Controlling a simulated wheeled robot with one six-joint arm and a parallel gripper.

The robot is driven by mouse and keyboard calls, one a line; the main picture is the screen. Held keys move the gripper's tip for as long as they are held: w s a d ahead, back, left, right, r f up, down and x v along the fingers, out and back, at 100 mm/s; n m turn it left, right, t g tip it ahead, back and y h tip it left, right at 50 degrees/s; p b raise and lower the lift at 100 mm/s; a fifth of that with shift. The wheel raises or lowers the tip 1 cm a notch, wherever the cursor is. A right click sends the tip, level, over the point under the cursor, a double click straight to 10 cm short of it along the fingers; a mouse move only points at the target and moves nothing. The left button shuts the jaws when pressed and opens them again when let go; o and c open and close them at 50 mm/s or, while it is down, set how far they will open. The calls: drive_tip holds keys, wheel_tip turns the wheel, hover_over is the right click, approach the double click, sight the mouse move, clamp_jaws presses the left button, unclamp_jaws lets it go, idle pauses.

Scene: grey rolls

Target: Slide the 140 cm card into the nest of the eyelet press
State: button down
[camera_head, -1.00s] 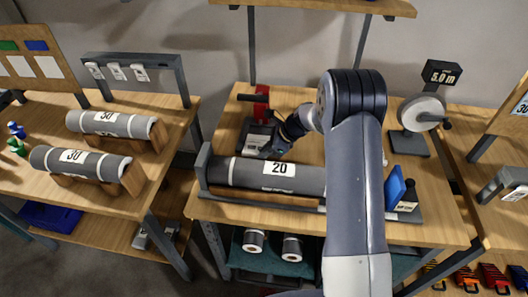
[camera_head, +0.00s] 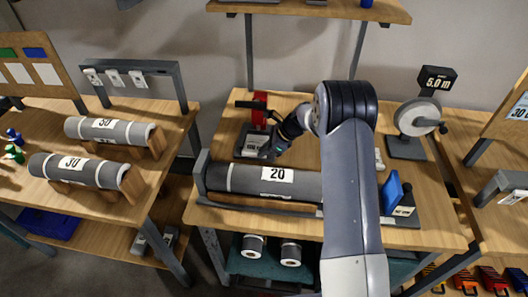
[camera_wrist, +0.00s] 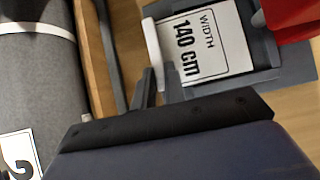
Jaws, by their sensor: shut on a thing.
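The white card printed "WIDTH 140 cm" (camera_wrist: 205,48) lies flat within the dark nest (camera_wrist: 258,62) of the eyelet press in the wrist view. My gripper (camera_wrist: 160,82) is shut on the card at its near edge, beside a raised white strip; the exact contact is hard to see. Whether the card is fully seated cannot be told. In the head view, the eyelet press (camera_head: 259,106), with a red head and black handle, stands at the back left of the middle table. The card (camera_head: 252,144) shows small there, left of my gripper (camera_head: 270,149).
A grey roll labelled 20 (camera_head: 245,180) lies in a cradle just in front of the press. The red press head (camera_wrist: 290,18) is close to the card's far side. A blue panel (camera_head: 391,192) and a 5.0 m reel (camera_head: 417,117) stand to the right.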

drive_tip(key=shift+w+d, duration=0.15)
drive_tip(key=shift+w, duration=0.75)
drive_tip(key=c, duration=1.4)
unclamp_jaws()
drive_tip(key=b+v, duration=0.1)
drive_tip(key=v, duration=1)
drive_tip(key=shift+f, duration=0.1)
